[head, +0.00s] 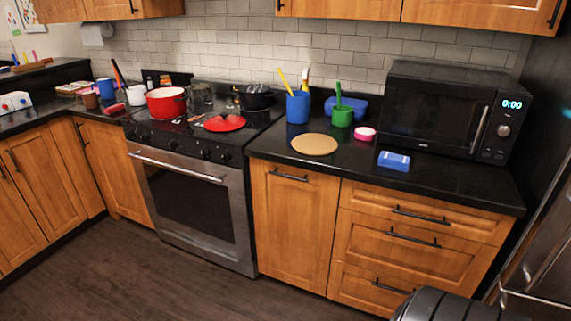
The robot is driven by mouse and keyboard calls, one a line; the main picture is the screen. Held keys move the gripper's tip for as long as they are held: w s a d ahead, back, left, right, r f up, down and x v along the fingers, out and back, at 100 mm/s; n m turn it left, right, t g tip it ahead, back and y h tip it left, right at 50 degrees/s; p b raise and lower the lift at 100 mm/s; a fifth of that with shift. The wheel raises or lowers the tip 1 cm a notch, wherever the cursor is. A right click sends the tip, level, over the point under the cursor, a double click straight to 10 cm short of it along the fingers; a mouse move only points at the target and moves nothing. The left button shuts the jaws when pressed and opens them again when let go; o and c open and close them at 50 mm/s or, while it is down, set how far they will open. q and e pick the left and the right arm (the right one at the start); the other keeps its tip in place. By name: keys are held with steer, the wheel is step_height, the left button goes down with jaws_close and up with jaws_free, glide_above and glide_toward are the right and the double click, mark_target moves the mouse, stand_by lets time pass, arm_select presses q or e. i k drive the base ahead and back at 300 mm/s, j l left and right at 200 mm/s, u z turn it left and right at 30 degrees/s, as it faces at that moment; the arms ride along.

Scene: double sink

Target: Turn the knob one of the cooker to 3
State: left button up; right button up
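The cooker (195,205) stands left of the middle in the head view, with a steel front, a dark oven window and a long horizontal handle. A row of small dark knobs (205,153) runs along its black front panel below the cooktop. The knobs are too small for me to read any number or pointer, and I cannot tell which one is knob one. Neither of my grippers shows in this view.
On the cooktop are a red pot (166,104), a red lid (225,123) and a black pot (256,97). The right counter holds a blue cup (298,108), a green cup (342,117) and a microwave (435,110). The floor (115,275) before the cooker looks clear.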

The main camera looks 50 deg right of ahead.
mark_target(130, 134)
steer(key=i+z, duration=0.25)
steer(key=z, duration=0.25)
steer(key=i+j+z, duration=0.15)
steer(key=z, duration=0.3)
steer(key=i+j+z, duration=0.3)
steer(key=z, duration=0.2)
steer(key=i+j+z, duration=0.2)
steer(key=z, duration=0.25)
steer(key=j, duration=0.1)
